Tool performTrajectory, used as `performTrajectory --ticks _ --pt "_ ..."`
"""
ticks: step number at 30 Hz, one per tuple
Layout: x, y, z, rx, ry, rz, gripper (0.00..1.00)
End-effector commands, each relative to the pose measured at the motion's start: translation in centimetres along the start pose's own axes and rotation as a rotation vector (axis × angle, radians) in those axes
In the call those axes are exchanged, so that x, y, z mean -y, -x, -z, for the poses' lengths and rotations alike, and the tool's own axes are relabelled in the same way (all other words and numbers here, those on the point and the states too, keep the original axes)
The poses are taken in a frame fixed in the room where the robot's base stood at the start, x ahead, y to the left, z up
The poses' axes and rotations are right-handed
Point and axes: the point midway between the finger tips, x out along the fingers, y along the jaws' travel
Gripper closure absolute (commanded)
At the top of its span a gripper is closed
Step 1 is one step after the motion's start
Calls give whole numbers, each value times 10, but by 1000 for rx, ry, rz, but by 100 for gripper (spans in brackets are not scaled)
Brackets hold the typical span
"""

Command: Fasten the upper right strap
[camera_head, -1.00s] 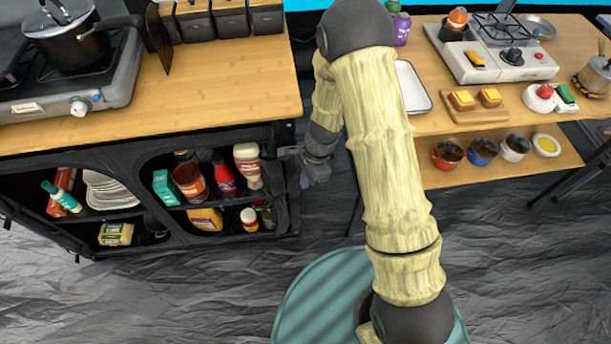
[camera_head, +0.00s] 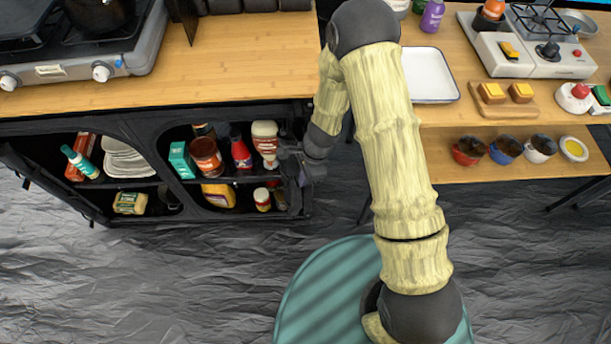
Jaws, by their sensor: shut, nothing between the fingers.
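The black fabric cabinet (camera_head: 148,220) stands under the wooden counter at left, with its two front openings uncovered and shelves showing. I cannot make out the upper right strap; dark cloth and my wrist cover that area. My gripper (camera_head: 287,158) is at the upper right edge of the right opening, just right of a white-capped red-brown bottle (camera_head: 265,140). Its fingers are small and dark against the black fabric. It is shut and seems to hold nothing. I cannot tell whether it touches the fabric.
Several bottles, cans and boxes sit on the cabinet shelves, including a red bottle (camera_head: 241,155) and a teal box (camera_head: 181,160). A stove (camera_head: 110,60) stands on the counter (camera_head: 240,75) above. A second table (camera_head: 470,110) is at right.

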Motion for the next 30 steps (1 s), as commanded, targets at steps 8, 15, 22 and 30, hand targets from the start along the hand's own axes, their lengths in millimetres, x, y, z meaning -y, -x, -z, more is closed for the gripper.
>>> performTrajectory --ticks 8,15,22,30 --pt "8 0 -9 1 0 0 100" --pt "8 -2 -9 1 1 0 100" --pt "6 -2 -6 1 -1 0 100" --pt "-1 0 2 1 -1 -1 100"
